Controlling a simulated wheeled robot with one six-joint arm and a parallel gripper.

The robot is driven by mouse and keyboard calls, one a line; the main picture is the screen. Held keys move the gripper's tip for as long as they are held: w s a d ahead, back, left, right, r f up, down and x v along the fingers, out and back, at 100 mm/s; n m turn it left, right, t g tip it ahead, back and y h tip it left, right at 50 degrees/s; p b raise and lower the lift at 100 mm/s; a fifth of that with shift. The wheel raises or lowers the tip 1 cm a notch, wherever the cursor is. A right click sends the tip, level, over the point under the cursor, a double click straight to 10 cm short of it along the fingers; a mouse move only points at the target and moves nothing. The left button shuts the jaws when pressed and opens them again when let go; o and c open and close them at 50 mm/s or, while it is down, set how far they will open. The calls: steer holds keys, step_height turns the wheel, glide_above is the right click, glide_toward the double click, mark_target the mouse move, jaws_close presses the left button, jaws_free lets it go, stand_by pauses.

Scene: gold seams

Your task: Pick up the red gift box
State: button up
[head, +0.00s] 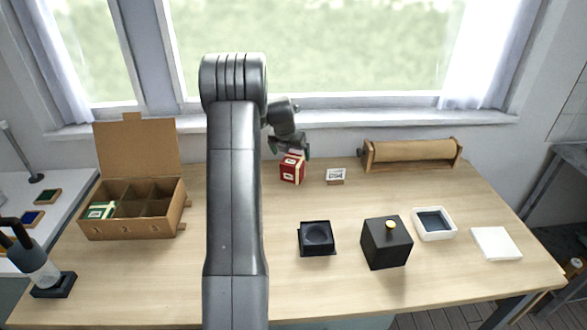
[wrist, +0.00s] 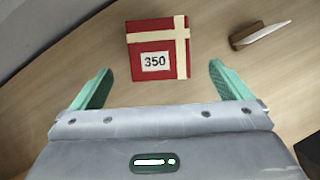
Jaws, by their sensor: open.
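The red gift box (head: 292,170) stands near the back of the wooden table, close under the window side. It is red with cream ribbon and a label; in the wrist view the box (wrist: 158,47) reads "350". My gripper (head: 290,152) is over the box in the head view. In the wrist view my gripper (wrist: 160,85) is open, with its two green fingers apart and the box lying just beyond their tips, roughly centred between them. Nothing is held.
A small card on a wooden stand (head: 335,176) is just right of the box; it also shows in the wrist view (wrist: 260,35). A paper roll (head: 412,154) lies at back right. A divided cardboard box (head: 133,228) is left. Black and white containers occupy the front right.

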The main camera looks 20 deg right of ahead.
mark_target(293, 161)
steer(key=shift+p+x, duration=0.8)
steer(key=shift+x, duration=3.35)
steer(key=shift+w, duration=0.1)
steer(key=shift+r, duration=0.1)
steer(key=c, duration=1.3)
